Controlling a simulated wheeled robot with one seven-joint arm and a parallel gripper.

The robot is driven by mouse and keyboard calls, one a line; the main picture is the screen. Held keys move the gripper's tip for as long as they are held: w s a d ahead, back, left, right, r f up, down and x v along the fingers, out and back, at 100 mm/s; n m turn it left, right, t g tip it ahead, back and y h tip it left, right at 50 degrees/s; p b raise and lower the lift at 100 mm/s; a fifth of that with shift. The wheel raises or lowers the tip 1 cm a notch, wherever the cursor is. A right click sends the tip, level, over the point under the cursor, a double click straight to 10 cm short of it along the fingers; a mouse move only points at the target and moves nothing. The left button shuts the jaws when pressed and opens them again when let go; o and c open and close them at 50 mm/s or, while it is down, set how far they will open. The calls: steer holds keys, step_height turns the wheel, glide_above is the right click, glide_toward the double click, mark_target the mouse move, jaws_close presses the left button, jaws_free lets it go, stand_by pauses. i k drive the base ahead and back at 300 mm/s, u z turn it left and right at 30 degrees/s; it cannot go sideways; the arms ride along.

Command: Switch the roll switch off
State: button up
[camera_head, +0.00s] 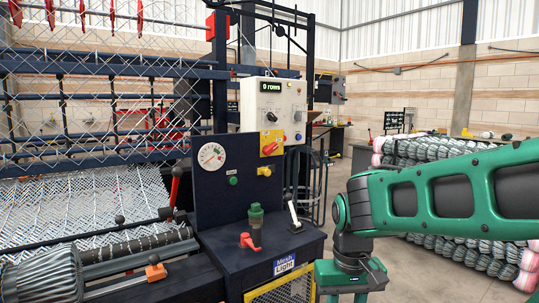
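The machine's control station stands at the centre of the head view. Its grey control box (273,104) has a display reading "0 rows", a dark knob (270,87) and small buttons. A red rotary switch (270,147) on a yellow plate sits below the box's front. A black and white lever (294,216) stands tilted on the dark console top (262,240). No readable label tells me which control is the roll switch. My green arm enters from the right and bends down right of the console, apart from the controls. My gripper's fingers are out of view.
A green-topped fitting (255,222) and red handle (249,241) stand on the console. Wire mesh and rollers fill the left. Mesh rolls (430,160) are stacked behind my arm.

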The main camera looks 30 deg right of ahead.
mark_target(267, 150)
steer(key=z, duration=0.05)
steer(key=k, duration=0.5)
steer(key=z, duration=0.8)
steer(key=i, duration=1.2)
steer(key=u, duration=0.8)
